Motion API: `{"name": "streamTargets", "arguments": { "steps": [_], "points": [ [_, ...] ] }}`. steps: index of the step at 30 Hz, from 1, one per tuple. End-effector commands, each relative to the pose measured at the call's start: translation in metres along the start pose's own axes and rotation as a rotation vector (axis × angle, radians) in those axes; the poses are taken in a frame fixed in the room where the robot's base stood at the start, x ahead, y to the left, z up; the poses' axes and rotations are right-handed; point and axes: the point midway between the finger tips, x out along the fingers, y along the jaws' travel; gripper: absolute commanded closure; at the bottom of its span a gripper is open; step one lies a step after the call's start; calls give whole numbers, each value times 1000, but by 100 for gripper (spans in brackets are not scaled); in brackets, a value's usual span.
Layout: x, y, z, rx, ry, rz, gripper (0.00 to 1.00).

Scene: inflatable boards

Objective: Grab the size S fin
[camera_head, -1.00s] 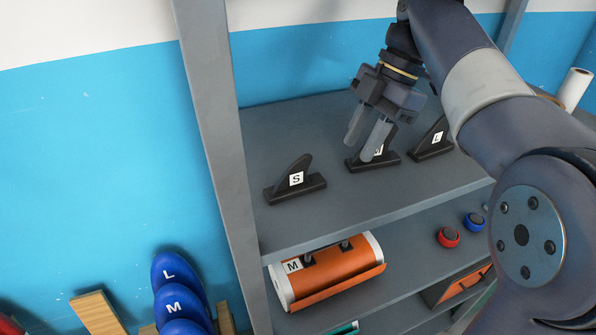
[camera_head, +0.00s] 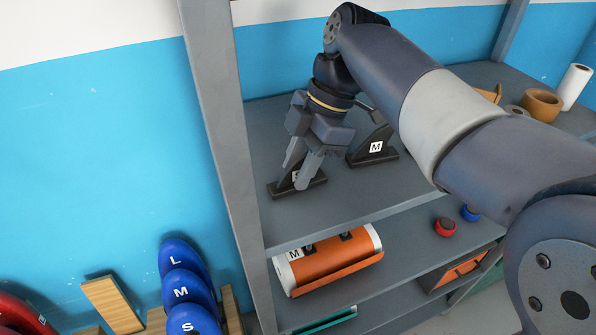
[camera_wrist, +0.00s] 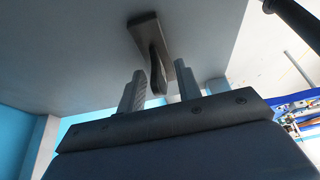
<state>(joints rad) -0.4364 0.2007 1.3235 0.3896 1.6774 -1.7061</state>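The size S fin (camera_head: 318,180) is black with a white label and stands on the left of the upper shelf. My gripper (camera_head: 302,182) is right at it, and its fingers cover most of the fin and its label in the head view. In the wrist view, the fin (camera_wrist: 148,36) points between the two spread fingers of my gripper (camera_wrist: 160,88), with a gap visible on each side. The fingers are open and not closed on the fin.
The size M fin (camera_head: 375,147) stands to the right on the same shelf (camera_head: 350,200). A grey shelf post (camera_head: 222,150) rises close on the left. Brown and white rolls (camera_head: 541,104) sit at the far right.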

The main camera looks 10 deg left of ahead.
Motion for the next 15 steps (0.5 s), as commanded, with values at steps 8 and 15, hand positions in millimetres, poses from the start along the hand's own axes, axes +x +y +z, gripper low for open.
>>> {"name": "streamTargets", "arguments": {
  "steps": [8,15],
  "points": [
    [6,0,0,-1,0,1,67],
    [6,0,0,-1,0,0,82]
  ]
}}
